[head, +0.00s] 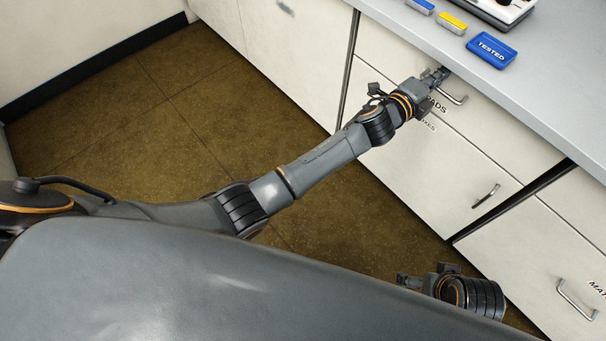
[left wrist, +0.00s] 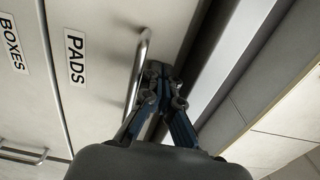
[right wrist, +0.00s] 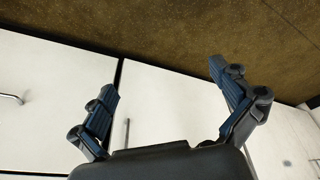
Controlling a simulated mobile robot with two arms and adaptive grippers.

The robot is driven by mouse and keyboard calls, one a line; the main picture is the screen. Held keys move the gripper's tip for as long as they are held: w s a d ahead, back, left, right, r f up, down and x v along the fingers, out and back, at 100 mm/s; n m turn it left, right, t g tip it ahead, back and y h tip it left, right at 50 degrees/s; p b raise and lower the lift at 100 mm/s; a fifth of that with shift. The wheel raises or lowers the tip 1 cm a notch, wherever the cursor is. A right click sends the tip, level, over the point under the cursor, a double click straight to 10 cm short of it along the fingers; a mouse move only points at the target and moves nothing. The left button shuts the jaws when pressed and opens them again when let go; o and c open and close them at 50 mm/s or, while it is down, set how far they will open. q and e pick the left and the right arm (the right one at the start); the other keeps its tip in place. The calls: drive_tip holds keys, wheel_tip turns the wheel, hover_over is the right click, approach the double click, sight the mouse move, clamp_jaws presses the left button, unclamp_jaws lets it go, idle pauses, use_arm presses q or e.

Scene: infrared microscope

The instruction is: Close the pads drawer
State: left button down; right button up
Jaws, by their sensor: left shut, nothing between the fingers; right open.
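The pads drawer (head: 405,72) is a white front under the counter's edge, with a black PADS label and a metal bar handle (head: 452,96). The label (left wrist: 76,59) and handle (left wrist: 138,75) also show in the left wrist view. My left gripper (head: 437,74) is at the drawer's top edge beside the handle. It is shut and empty, its fingertips (left wrist: 161,72) close to the bar; I cannot tell if they touch. The drawer front looks nearly flush with its neighbours; any small gap is unclear. My right gripper (right wrist: 165,80) is open and empty, low before the cabinets.
A BOXES front (head: 440,165) lies below the pads drawer. Another cabinet front (head: 530,250) is to the right. On the grey counter (head: 560,95) are a blue TESTED box (head: 491,50), a yellow box (head: 452,23) and a smaller blue box (head: 420,6). The brown floor (head: 130,130) is clear.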

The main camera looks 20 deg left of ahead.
use_arm(q)
drive_tip(key=shift+w+r, duration=0.15)
drive_tip(key=shift+r, duration=0.2)
use_arm(e)
drive_tip(key=shift+w, duration=0.1)
